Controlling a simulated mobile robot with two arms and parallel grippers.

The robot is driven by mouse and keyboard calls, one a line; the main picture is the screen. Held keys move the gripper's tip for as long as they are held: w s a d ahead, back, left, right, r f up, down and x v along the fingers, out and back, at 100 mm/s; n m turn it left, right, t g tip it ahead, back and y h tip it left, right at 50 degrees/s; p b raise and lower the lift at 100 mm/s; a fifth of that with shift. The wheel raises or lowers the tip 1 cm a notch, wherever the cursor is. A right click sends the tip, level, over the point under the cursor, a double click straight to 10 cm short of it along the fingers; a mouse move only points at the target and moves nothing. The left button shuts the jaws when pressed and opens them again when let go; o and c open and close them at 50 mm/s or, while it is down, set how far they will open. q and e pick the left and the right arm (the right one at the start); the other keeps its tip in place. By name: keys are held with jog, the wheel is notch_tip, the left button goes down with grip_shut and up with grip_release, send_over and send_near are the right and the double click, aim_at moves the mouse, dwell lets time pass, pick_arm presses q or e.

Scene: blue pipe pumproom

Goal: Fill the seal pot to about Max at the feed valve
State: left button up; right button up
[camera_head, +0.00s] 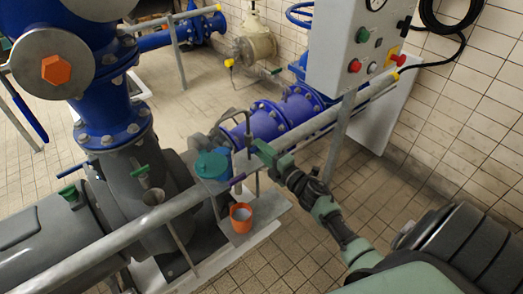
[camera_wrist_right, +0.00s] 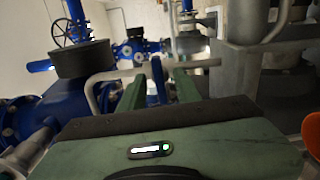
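An orange cup (camera_head: 241,213) stands upright on a grey plate below the pipe rail; its inside looks pale, and I cannot read a Max mark or level. A teal-lidded pot (camera_head: 211,165) stands behind it to the left. I cannot tell for sure which is the seal pot. My right gripper (camera_head: 264,152) is by a thin grey pipe, above and right of the cup. In the wrist view its green fingers (camera_wrist_right: 158,88) are apart, with a blue lever (camera_wrist_right: 157,80) showing between them, perhaps the feed valve's. An orange edge (camera_wrist_right: 313,130) shows at right. My left gripper is out of view.
A grey rail (camera_head: 150,222) crosses in front of the dark pump (camera_head: 50,240). A control box (camera_head: 350,45) hangs at the upper right, above blue flanged pipes (camera_head: 272,120). Tiled floor (camera_head: 300,235) is clear near the grey plate.

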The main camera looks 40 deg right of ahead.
jog(key=s+b, duration=0.1)
jog(key=s, duration=0.6)
jog(key=shift+s+d, duration=0.3)
jog(key=shift+s, duration=0.05)
